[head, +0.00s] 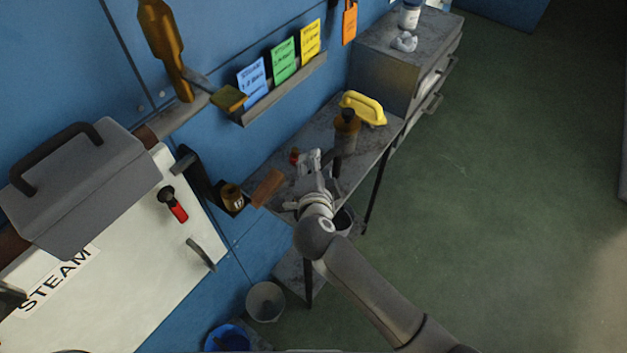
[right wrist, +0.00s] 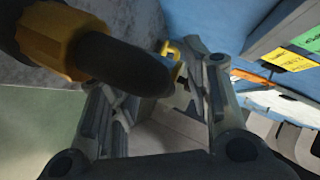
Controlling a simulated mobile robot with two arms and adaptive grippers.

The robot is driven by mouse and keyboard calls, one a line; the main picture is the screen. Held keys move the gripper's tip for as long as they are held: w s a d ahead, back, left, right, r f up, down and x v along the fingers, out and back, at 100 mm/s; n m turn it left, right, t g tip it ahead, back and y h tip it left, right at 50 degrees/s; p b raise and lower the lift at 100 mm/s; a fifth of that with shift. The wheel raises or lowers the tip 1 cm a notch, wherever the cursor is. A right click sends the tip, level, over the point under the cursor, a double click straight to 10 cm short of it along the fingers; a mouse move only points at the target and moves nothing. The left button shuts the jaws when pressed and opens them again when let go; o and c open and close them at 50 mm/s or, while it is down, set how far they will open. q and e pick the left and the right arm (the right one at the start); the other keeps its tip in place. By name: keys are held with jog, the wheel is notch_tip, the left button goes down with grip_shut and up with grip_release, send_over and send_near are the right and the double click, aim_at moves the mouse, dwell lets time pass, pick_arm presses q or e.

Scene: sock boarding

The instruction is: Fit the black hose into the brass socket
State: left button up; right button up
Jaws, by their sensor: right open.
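The black hose (head: 342,148) shows on the grey table in the head view, its upper part at a brass-coloured collar (head: 346,121). In the right wrist view the hose (right wrist: 122,66) comes out of the yellow-brass collar (right wrist: 60,40), which I take to be the socket, though how deep it sits is unclear. My right gripper (head: 319,164) is just left of the hose. My left gripper is not in view.
A yellow handled object (head: 363,107) lies behind the hose. A small red-topped item (head: 295,156) is on the table (head: 318,127). A steam box (head: 88,190) and a jar in a holder (head: 232,197) are at left. Open floor (head: 500,180) lies to the right.

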grip_shut()
jog(key=shift+r, duration=0.15)
